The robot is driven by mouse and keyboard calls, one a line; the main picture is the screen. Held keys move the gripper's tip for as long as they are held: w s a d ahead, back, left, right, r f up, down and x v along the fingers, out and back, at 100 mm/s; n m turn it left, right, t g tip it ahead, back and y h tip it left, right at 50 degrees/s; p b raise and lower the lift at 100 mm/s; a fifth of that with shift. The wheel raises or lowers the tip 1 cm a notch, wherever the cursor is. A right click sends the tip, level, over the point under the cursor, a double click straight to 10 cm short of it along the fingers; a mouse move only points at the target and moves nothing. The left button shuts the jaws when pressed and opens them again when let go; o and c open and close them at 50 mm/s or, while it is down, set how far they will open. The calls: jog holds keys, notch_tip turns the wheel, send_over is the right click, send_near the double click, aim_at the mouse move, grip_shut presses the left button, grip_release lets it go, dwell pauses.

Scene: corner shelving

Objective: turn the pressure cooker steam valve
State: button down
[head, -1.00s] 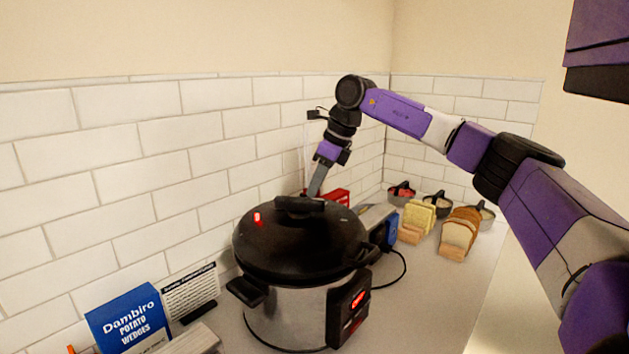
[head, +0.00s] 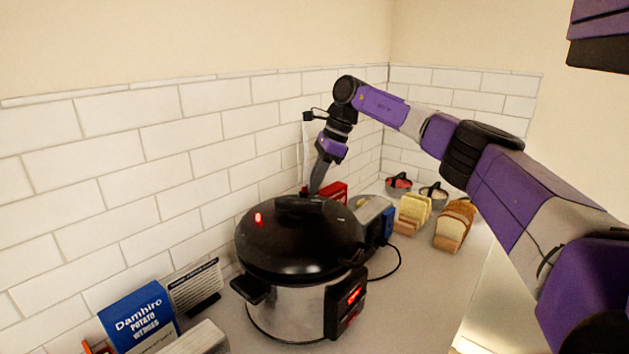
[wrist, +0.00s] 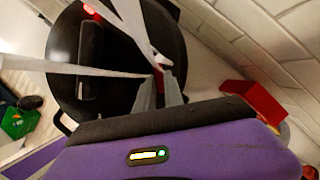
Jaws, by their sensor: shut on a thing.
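The pressure cooker (head: 290,310) stands on the counter, a steel pot with a black lid (head: 275,250) and a bar handle on top. My gripper (head: 315,190) reaches down to the lid just behind the handle, where the handle partly hides its fingertips. In the wrist view my gripper (wrist: 158,80) is shut on a small red piece, the steam valve (wrist: 158,68), near the lid's edge. The valve is mostly covered by the fingers, so its angle cannot be told. A separate red spot (head: 258,217) glows on the lid's left side.
A tiled wall runs close behind the cooker. A blue potato wedges box (head: 140,316) and a text card stand at left. A red box (head: 333,192), a toaster-like appliance (head: 372,212), bread slices (head: 455,228) and small bowls stand to the right. Some front-right counter is clear.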

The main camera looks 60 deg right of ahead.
jog(key=shift+r, duration=0.1)
jog(key=c, duration=1.4)
grip_release()
jog(key=shift+c, duration=0.2)
jog(key=b+v, duration=0.1)
jog(key=v, duration=0.6)
jog(key=shift+r+b, duration=0.3)
jog(key=shift+b, duration=0.05)
jog(key=shift+s, duration=0.2)
